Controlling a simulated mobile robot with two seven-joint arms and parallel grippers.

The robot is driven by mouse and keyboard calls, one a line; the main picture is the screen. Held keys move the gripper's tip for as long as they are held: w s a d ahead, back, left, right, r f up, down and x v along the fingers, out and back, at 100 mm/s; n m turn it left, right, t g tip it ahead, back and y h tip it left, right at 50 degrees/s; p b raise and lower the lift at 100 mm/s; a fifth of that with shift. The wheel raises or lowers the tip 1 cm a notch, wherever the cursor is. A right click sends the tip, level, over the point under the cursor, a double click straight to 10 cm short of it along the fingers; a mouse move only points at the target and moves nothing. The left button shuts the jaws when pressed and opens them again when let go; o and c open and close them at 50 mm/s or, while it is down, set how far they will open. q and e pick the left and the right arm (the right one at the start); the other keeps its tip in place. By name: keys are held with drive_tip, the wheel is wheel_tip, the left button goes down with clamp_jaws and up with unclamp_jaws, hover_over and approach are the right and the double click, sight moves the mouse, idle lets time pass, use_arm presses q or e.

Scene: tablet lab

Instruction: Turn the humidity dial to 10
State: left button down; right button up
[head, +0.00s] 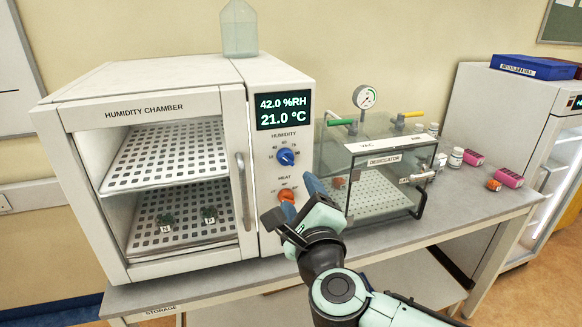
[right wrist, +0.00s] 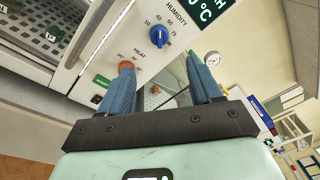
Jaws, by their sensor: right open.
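The humidity dial (head: 286,157) is a blue knob on the front panel of the white humidity chamber (head: 160,75), under a display reading 42.0 %RH and 21.0 °C. It also shows in the right wrist view (right wrist: 158,36). The orange heat dial (head: 287,195) sits below it, partly behind my right gripper; it also shows in the right wrist view (right wrist: 126,66). My right gripper (head: 295,205) is open and empty, in front of the panel at about the heat dial's height, below the humidity dial. Its blue fingers (right wrist: 160,80) point toward the panel, apart from the humidity dial. My left gripper is not in view.
A clear desiccator box (head: 385,165) with a gauge and valves stands just right of the chamber. Small bottles and pink boxes (head: 509,177) lie farther right on the bench (head: 470,205). A clear bottle (head: 239,32) stands on the chamber.

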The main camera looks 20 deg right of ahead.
sight(286, 162)
drive_tip(key=w, duration=0.4)
drive_tip(key=w+p, duration=0.1)
drive_tip(key=w, duration=0.4)
drive_tip(key=w+d+p, duration=0.1)
drive_tip(key=w, duration=0.3)
drive_tip(key=shift+w, duration=0.15)
drive_tip(key=shift+f, duration=0.1)
drive_tip(key=c, duration=1)
